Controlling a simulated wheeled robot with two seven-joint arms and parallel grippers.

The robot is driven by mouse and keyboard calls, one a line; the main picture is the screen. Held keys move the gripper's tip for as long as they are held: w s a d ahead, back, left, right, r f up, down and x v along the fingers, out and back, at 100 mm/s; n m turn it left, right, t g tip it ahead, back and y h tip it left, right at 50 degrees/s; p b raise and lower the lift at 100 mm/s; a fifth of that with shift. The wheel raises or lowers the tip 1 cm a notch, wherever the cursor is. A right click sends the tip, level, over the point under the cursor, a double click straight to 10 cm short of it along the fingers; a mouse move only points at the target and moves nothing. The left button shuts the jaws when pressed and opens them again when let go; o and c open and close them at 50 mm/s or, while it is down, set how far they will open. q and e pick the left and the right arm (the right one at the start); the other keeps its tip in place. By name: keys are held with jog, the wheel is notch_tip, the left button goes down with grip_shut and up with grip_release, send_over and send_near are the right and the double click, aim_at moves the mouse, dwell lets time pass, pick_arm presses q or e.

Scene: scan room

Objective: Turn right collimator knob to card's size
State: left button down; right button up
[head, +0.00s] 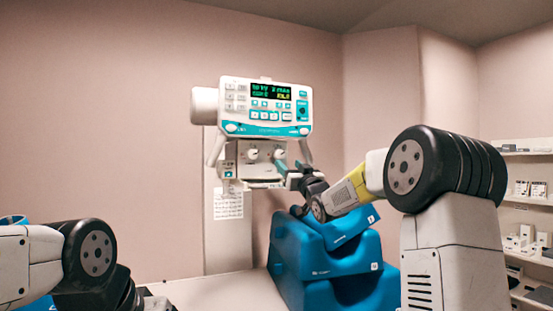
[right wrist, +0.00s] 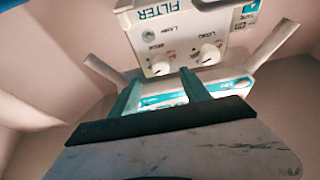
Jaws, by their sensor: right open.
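The white collimator box (head: 243,158) hangs under the control unit, with a left knob (head: 252,153) and a right knob (head: 279,154) on its front. My right gripper (head: 282,167) is open and empty, just below the right knob. In the right wrist view, which is upside down, the right knob (right wrist: 160,68) shows between the open fingertips (right wrist: 161,76); I cannot tell whether they touch it. The left knob (right wrist: 208,55) lies outside them. A printed card (head: 228,204) hangs below the box; its text is too small to read. My left gripper is out of view.
The control unit (head: 266,129) with a lit display sits above the collimator, with grey handles (head: 217,148) at its sides. Blue stepped blocks (head: 335,265) stand below my right forearm. White shelves (head: 530,200) with boxes stand at the far right.

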aim_at(281, 156)
jog(key=x, duration=0.7)
jog(key=shift+w+a+r, duration=0.1)
jog(key=shift+w+r, duration=0.05)
jog(key=shift+w, duration=0.15)
jog(key=shift+c, duration=0.2)
grip_shut()
jog(key=shift+n, duration=0.4)
jog(key=shift+n+g+y, duration=0.3)
jog(key=shift+n+y, duration=0.4)
jog(key=shift+n, duration=0.5)
jog(key=shift+d+n+g+y, duration=0.1)
jog(key=shift+n+g+y, duration=0.4)
jog(key=shift+n, duration=0.8)
jog(key=shift+d+n+g+y, duration=0.1)
jog(key=shift+n+g+y, duration=0.35)
jog(key=shift+n, duration=0.85)
jog(key=shift+y, duration=0.25)
